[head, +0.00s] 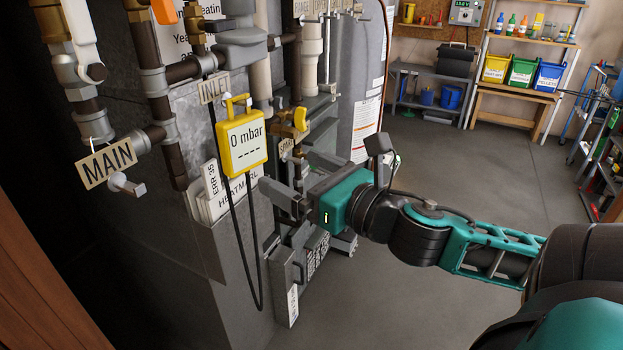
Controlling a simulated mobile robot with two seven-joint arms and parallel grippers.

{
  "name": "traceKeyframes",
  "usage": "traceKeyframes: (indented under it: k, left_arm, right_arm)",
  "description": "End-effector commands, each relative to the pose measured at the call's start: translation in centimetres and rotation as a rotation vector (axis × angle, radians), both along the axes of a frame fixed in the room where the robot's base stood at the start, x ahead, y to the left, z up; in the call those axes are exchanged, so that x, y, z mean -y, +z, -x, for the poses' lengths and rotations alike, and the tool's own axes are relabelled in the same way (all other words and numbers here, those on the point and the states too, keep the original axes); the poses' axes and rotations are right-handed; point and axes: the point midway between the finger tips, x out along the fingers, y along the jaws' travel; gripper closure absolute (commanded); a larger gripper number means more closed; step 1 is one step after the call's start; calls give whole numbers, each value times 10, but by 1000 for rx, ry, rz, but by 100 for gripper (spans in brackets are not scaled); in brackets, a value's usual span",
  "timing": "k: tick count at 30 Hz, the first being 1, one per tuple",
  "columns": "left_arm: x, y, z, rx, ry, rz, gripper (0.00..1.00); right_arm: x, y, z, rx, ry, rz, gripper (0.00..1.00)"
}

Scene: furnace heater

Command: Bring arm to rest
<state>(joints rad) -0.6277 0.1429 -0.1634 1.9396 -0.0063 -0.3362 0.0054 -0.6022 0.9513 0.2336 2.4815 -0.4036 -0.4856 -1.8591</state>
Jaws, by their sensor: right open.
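My right arm (425,232) comes in from the right and reaches toward the heater pipework. My right gripper (289,171) is open, with its grey fingers pointing left toward the pipes. It is beside the yellow pressure gauge (241,141), which reads 0 mbar, and below a yellow valve handle (300,118). Nothing shows between the fingers. I cannot tell whether a finger touches the pipework or the panel. My left gripper is not in view.
A MAIN tag (108,163) and an INLET tag (213,89) hang on the pipes. A grey tank (361,75) stands behind the gripper. Yellow, green and blue bins (522,72) sit on a rear shelf. The grey floor (460,150) between is clear.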

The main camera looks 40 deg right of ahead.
Motion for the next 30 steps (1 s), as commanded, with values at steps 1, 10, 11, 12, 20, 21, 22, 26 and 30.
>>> traceKeyframes:
  k: [1,10,11,12,20,21,22,26,30]
  left_arm:
    - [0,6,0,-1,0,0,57]
    - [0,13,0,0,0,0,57]
    - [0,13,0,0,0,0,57]
    - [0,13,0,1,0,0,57]
    - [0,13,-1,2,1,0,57]
    - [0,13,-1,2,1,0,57]
    - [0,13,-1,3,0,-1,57]
    - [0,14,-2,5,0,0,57]
    - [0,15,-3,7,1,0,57]
  right_arm:
    - [1,1,6,-5,-4,-5,0]
    - [3,1,21,-1,-3,-3,0]
    - [3,1,22,-1,-3,-2,0]
    - [3,0,22,-1,-2,-2,0]
    - [5,-5,22,-15,-10,-37,0]
    - [8,-11,22,-32,-21,-83,0]
    - [11,-18,22,-50,-33,-132,0]
    - [23,-65,24,-167,-114,-495,0]
    - [23,-136,34,-306,-252,-1044,0]
